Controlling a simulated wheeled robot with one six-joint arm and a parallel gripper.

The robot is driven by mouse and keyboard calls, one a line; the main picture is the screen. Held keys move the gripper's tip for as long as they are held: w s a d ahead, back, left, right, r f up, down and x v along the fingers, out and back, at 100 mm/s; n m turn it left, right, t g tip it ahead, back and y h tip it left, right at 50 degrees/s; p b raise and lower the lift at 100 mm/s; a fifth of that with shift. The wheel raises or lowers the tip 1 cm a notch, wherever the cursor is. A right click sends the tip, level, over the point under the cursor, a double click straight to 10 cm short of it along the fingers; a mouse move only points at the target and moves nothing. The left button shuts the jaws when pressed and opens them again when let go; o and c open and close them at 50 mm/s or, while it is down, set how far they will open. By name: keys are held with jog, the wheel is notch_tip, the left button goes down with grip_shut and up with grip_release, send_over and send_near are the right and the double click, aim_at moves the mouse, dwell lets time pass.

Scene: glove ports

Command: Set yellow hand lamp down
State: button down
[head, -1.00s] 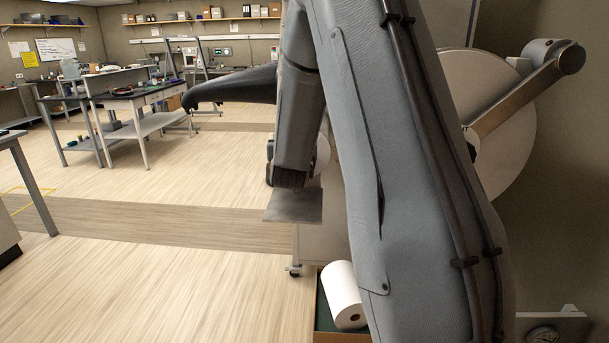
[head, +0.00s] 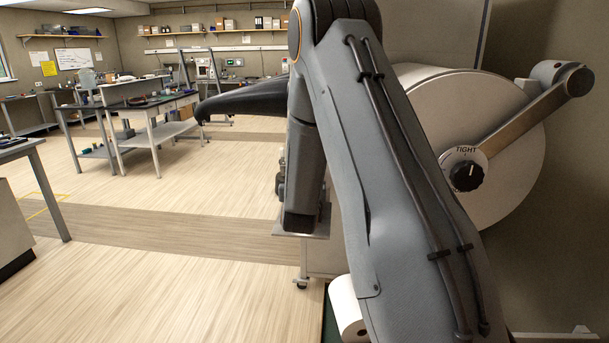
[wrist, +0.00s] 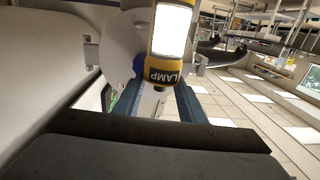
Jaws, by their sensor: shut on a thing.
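The yellow hand lamp (wrist: 163,77) shows in the wrist view, with a bright white light panel and a dark label reading LAMP upside down. My gripper (wrist: 160,92) is shut on its yellow end, with one blue finger on each side. The lamp is off the floor, and I cannot tell that it touches any surface. In the head view my arm hides both the gripper and the lamp.
A large pale drum with a lever and a black dial marked TIGHT (head: 467,176) is at the right. A white roll (head: 345,303) lies low behind my arm. A grey ledge (head: 320,222) is partly hidden. A bench (head: 150,106) stands far left; the floor between is clear.

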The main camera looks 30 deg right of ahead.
jog(key=shift+f, duration=0.1)
jog(key=c, duration=1.5)
grip_release()
jog(key=o, duration=0.3)
jog(key=shift+o, duration=0.2)
